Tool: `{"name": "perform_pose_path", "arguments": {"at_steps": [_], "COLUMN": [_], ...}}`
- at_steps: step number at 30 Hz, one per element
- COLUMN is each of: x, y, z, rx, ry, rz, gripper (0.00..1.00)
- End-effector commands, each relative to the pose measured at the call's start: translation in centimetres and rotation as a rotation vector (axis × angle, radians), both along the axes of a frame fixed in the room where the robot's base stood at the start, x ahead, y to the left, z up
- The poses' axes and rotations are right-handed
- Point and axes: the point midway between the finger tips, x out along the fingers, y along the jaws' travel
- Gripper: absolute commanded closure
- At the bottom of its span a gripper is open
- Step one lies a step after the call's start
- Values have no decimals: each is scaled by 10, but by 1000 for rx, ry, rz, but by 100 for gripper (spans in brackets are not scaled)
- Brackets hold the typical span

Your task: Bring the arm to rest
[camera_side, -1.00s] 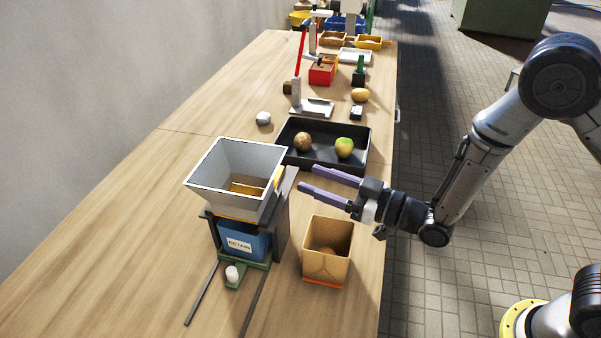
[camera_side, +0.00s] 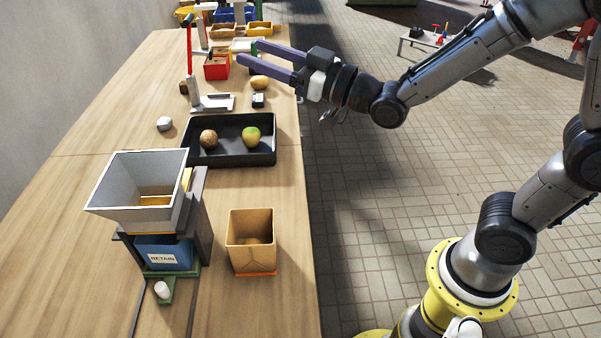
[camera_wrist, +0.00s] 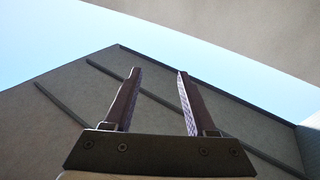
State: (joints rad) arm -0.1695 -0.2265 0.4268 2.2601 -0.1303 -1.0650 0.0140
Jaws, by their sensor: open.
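My gripper (camera_side: 250,52) is open and empty, with two long purple fingers pointing left in the side view. It appears above the right edge of the table, overlapping the back part of the bench in the picture. In the wrist view my gripper (camera_wrist: 160,72) shows both fingers wide apart with nothing between them. Behind them are only a grey wall (camera_wrist: 60,110) and sky.
On the wooden table (camera_side: 60,200) a black tray (camera_side: 230,160) holds a brown potato (camera_side: 208,139) and a greenish one (camera_side: 251,137). A grey hopper (camera_side: 120,215) stands above a blue RETAIN bin (camera_side: 180,258). A cardboard box (camera_side: 237,255) is beside it.

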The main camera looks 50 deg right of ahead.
Motion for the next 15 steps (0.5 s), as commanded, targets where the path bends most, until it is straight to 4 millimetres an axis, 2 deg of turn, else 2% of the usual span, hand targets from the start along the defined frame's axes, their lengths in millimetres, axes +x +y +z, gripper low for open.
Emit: {"name": "perform_pose_path", "arguments": {"at_steps": [1,6,11,15], "x": [-9,-40,-79,-119], "y": [-14,-51,-77,-92], "z": [15,30,22,2], "rx": [-8,-33,-45,-51], "ry": [17,156,322,490], "rz": [-35,-135,-211,-258], "gripper": [44,44,44,44]}}
